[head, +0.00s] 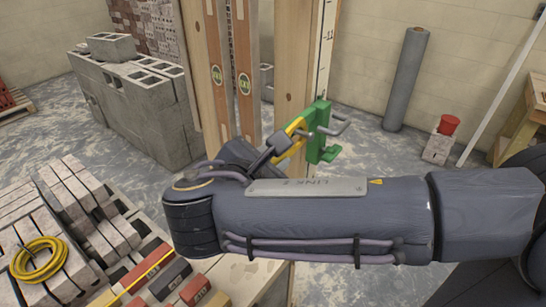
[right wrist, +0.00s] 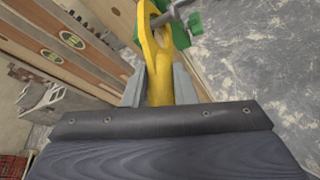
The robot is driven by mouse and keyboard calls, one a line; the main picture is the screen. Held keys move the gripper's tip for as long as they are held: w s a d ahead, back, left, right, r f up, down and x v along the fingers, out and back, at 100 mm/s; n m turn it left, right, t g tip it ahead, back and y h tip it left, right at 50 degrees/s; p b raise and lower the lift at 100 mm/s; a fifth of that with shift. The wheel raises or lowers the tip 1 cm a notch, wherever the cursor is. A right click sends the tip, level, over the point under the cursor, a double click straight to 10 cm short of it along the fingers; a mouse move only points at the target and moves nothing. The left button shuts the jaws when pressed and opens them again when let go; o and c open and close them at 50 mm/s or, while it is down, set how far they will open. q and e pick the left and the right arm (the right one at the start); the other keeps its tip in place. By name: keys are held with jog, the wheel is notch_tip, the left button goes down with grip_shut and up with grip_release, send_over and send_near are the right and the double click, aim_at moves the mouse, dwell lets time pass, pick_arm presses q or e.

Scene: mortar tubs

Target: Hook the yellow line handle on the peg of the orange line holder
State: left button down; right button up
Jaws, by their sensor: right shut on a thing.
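My right gripper (head: 283,141) is shut on the yellow line handle (head: 297,126). The handle also shows between the fingers in the right wrist view (right wrist: 159,75), with its open loop at the far end. The line holder (head: 322,138) is green here, not orange, and sits on a wooden post. Its grey peg (right wrist: 171,14) crosses at the handle's loop in the right wrist view. I cannot tell whether the peg passes through the loop or only lies across it. The fingers hide part of the handle. My left gripper is not in view.
Wooden posts and levels (head: 238,75) stand right behind the gripper. Bricks (head: 85,215) with a yellow coil (head: 38,259) lie at lower left. Grey blocks (head: 130,95) stand at back left. The floor between is clear.

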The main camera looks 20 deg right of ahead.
jog(key=shift+w, duration=0.1)
jog(key=shift+w+d+r+p, duration=0.15)
jog(key=shift+w+d+p, duration=0.15)
jog(key=shift+d, duration=0.2)
jog(key=shift+w+d, duration=0.1)
jog(key=shift+s+d+p, duration=0.1)
jog(key=shift+s+d, duration=0.75)
jog(key=shift+s, duration=0.3)
jog(key=shift+s+d+p, duration=0.15)
jog(key=shift+s+d, duration=0.75)
jog(key=shift+s, duration=0.2)
jog(key=shift+s+d+p, duration=0.1)
jog(key=shift+s+d, duration=0.75)
jog(key=shift+s, duration=0.3)
jog(key=shift+a, duration=0.1)
